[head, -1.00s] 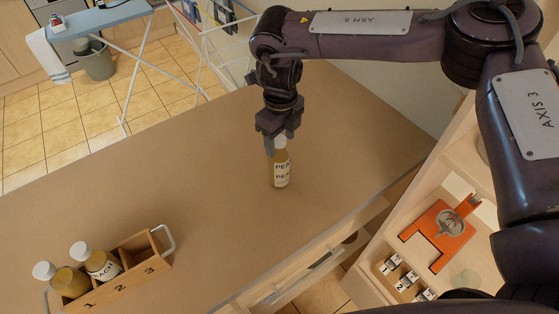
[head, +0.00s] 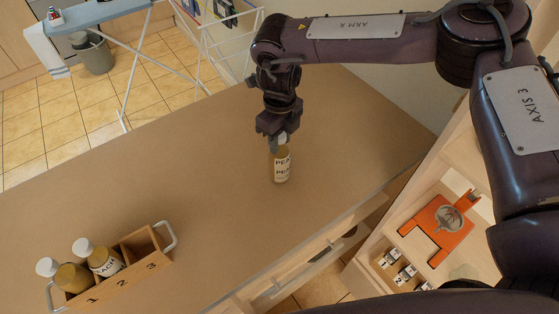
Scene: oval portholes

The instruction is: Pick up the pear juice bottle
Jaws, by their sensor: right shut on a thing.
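The pear juice bottle (head: 281,166) stands upright on the brown counter (head: 200,185), with a yellowish body and a white label that reads in part "PEA". My right gripper (head: 279,140) comes down from above and is shut on the top of the bottle, around its white cap, which is mostly hidden by the fingers. I cannot tell whether the bottle's base still touches the counter. My left gripper is not in view.
A wooden crate (head: 119,284) with numbered compartments stands at the lower left. Bottles with white caps fill compartments 1 and 2; compartment 3 is empty. An orange holder (head: 437,231) sits on a shelf at the right. The middle of the counter is clear.

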